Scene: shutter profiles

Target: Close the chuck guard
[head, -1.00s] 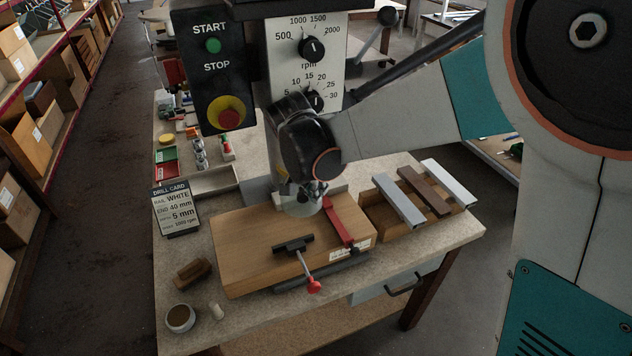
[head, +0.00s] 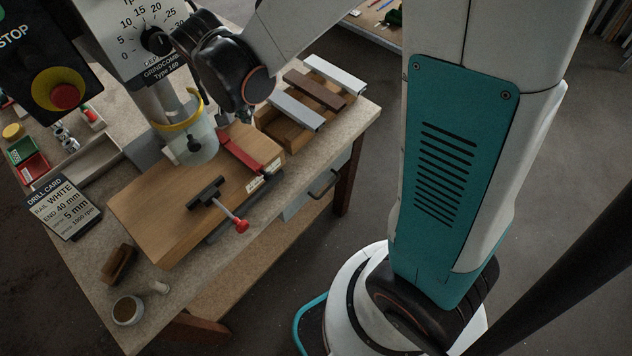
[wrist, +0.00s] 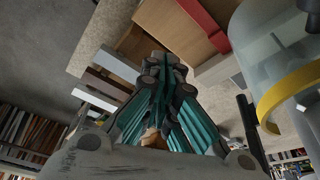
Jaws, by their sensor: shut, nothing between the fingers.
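The chuck guard (head: 203,150) is a clear curved shield with a yellow rim, hanging below the drill head over the wooden board. Dark chuck parts show through it. In the wrist view the clear guard (wrist: 268,38) and its yellow rim fill the right side, to the right of my fingers. My gripper (wrist: 163,68) is shut and empty, beside the guard; there is a visible gap between them in the wrist view. In the head view my dark wrist covers most of the gripper, just right of the guard.
A wooden board (head: 160,210) with a black clamp (head: 206,193) and a red stop (head: 240,153) lies below the guard. A wooden box with profiles (head: 297,108) stands to the right. A drill card (head: 62,207) and the control panel with its red stop button (head: 66,97) are on the left.

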